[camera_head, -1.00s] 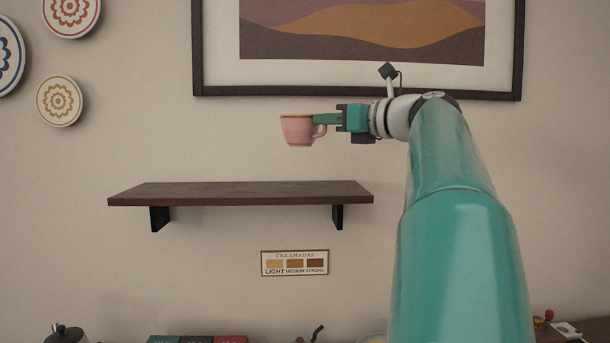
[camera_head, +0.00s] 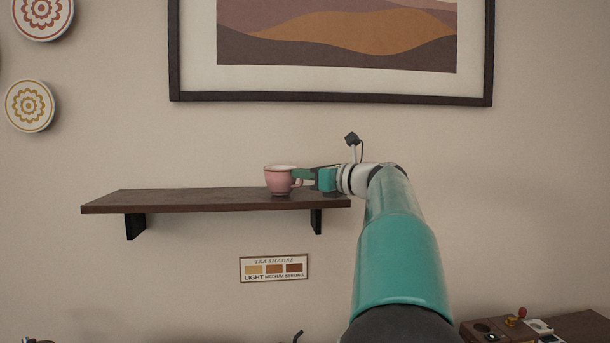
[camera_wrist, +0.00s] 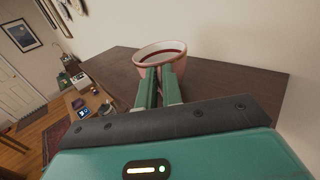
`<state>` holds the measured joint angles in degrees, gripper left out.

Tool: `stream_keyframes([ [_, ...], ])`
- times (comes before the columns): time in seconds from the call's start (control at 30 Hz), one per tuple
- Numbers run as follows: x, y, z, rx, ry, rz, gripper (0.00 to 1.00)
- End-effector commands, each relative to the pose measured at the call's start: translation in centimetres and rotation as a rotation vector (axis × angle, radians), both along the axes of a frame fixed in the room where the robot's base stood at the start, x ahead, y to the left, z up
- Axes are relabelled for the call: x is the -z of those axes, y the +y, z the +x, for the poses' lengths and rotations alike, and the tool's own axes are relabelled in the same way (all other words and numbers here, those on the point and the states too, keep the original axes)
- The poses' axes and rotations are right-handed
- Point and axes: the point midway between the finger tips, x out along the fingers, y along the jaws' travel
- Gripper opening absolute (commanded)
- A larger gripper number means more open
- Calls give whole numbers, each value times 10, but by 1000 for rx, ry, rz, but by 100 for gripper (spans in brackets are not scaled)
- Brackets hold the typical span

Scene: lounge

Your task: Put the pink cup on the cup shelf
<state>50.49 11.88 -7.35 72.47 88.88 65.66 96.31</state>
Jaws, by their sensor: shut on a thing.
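The pink cup (camera_head: 279,181) is upright at the right part of the dark wooden cup shelf (camera_head: 180,200), with its handle towards the right. Its base appears to be at the shelf top; I cannot tell for sure whether it touches. My gripper (camera_head: 302,177) comes in from the right and is shut on the cup, at its handle side. In the wrist view the cup (camera_wrist: 160,53) is just beyond the fingers (camera_wrist: 158,85), with the shelf board (camera_wrist: 225,85) behind and below it. The fingers hide the handle there.
The shelf is bare to the left of the cup. A framed picture (camera_head: 330,98) hangs above, and a tea shades sign (camera_head: 274,268) hangs below. A lower table with small items (camera_head: 520,325) stands at the bottom right. Round plates (camera_head: 30,105) hang at the left.

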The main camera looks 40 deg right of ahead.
Motion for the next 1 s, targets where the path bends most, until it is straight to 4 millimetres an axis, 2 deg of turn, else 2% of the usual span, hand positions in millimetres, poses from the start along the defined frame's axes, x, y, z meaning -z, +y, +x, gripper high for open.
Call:
stream_keyframes([
  [0.3, 4, 0, 0, 0, 0, 2, 0],
  [0.33, 4, 0, 0, 0, 1, 2, 11],
  [0.43, 4, 0, 0, 0, 1, 2, 29],
  [0.8, -1, -1, -1, 1, 1, -1, 29],
  [1.0, -1, -5, -32, 5, 1, 1, 29],
])
